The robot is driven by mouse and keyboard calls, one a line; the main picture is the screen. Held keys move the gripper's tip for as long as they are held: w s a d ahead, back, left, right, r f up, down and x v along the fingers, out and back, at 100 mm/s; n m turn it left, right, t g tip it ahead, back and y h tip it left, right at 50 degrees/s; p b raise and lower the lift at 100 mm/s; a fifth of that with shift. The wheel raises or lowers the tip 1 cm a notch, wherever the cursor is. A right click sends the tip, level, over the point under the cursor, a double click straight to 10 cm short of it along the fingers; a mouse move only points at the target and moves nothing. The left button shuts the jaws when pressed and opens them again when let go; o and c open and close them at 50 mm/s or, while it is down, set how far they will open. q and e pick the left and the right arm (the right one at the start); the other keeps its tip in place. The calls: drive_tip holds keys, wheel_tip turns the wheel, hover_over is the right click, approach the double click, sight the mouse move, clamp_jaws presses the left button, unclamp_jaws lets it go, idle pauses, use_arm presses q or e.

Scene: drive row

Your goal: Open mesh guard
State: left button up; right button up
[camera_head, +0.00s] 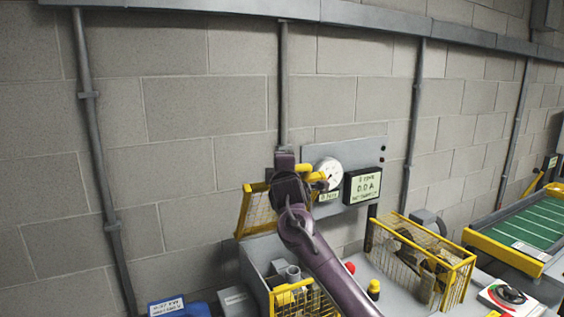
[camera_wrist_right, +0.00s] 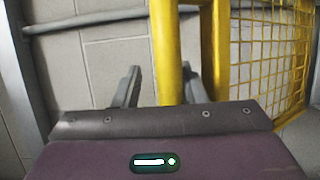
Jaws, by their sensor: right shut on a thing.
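The mesh guard (camera_head: 257,212), a yellow frame with wire mesh, stands raised and tilted above the grey machine left of centre in the head view. My purple right arm crosses in front and hides part of it. My right gripper (camera_head: 285,170) is at the guard's upper side. In the wrist view the guard's mesh (camera_wrist_right: 268,50) fills the right, and a yellow bar (camera_wrist_right: 167,45) runs between the fingers of my right gripper (camera_wrist_right: 158,88), which is shut on it. In the head view the fingertips are hard to make out. My left gripper is not in view.
A gauge (camera_head: 328,172) and a black display (camera_head: 362,185) sit on a grey panel behind. A second yellow mesh cage (camera_head: 455,273) covers the machine to the right. A red button (camera_head: 350,267) and a yellow-black knob (camera_head: 374,289) stand between.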

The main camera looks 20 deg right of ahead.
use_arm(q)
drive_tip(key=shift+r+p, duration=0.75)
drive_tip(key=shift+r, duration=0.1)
use_arm(e)
drive_tip(key=s+a+r, duration=0.2)
drive_tip(key=s+r, duration=0.2)
drive_tip(key=s, duration=0.3)
drive_tip(key=shift+s+a+r, duration=0.15)
drive_tip(key=shift+s+r, duration=0.05)
drive_tip(key=shift+s, duration=0.2)
drive_tip(key=shift+w+f, duration=0.1)
drive_tip(key=shift+w, duration=0.05)
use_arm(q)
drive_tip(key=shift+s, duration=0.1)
use_arm(e)
drive_tip(key=shift+f, duration=0.1)
